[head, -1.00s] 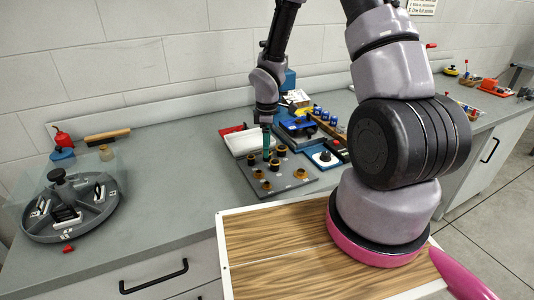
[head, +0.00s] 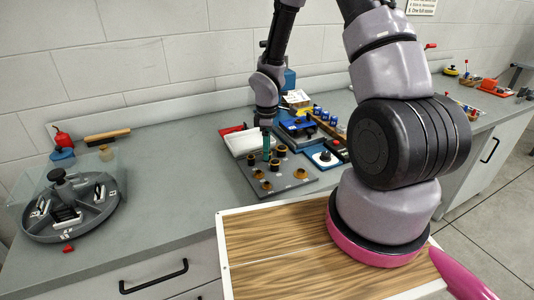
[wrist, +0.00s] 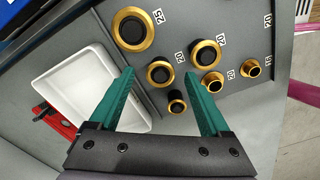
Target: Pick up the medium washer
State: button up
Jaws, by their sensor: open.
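Several gold ring-shaped parts of graded sizes, some with dark centres, stand on a dark grey board (head: 281,187) with number labels. A mid-sized gold washer with a dark centre (wrist: 160,73) lies between my fingertips in the wrist view. A larger one (wrist: 133,30) is by the label 25 and another mid-sized one (wrist: 205,52) by a label 20. Smaller ones include one (wrist: 177,102) just below. Which part is named the medium washer is not certain. My gripper (wrist: 161,74) is open over the board, green fingers pointing down; it also shows in the head view (head: 266,153).
A white tray (wrist: 78,85) lies close left of my fingers, with a red item (wrist: 55,122) beyond it. Blue and black tools crowd behind and right of the board. A round grey turntable (head: 70,205) stands at the left. The counter between is clear.

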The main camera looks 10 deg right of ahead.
jog(key=shift+c, duration=0.3)
grip_shut()
